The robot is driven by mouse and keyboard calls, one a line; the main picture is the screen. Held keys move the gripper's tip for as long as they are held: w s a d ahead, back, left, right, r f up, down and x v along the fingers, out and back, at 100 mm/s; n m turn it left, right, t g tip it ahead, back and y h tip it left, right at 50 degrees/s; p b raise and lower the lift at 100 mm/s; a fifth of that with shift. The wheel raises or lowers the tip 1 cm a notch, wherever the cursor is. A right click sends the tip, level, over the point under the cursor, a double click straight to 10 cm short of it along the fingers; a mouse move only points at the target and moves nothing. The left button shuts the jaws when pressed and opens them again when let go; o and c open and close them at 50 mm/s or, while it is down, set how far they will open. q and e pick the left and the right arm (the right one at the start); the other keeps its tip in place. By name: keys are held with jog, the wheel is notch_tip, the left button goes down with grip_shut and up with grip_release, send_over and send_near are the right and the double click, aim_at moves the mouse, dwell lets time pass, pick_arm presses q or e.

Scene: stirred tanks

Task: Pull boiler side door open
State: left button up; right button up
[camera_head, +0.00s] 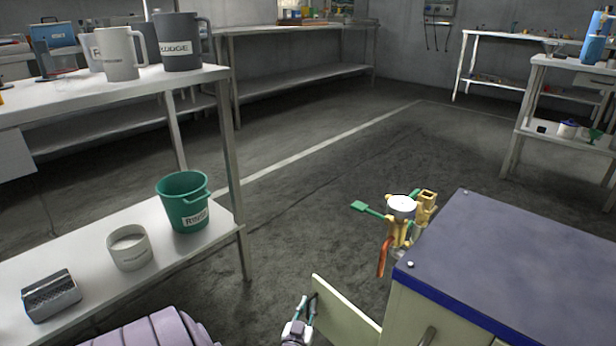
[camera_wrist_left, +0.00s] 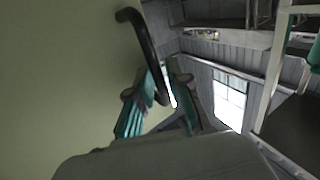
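The boiler (camera_head: 520,262) stands at the lower right, a cream cabinet with a dark blue top. Its cream side door (camera_head: 345,314) stands out at an angle from the body. My left gripper (camera_head: 307,306) is at the door's outer face near its free edge. In the left wrist view the door (camera_wrist_left: 60,70) fills the left side, with a dark curved handle (camera_wrist_left: 140,38) on it. The handle's lower part lies between the fingers of my left gripper (camera_wrist_left: 160,80). The fingers are apart, with a bright gap beside the handle. My right gripper is not in view.
Yellow valve fittings with a green lever (camera_head: 370,209) stand by the boiler's far corner. A shelf table (camera_head: 120,275) at left holds a green bucket (camera_head: 184,202), a pale cup (camera_head: 129,247) and mugs above. Open floor (camera_head: 270,225) lies between table and boiler.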

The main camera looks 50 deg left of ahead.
pick_arm(q)
jog(key=v, duration=0.7)
jog(key=shift+s+d, duration=0.2)
dwell(0.6)
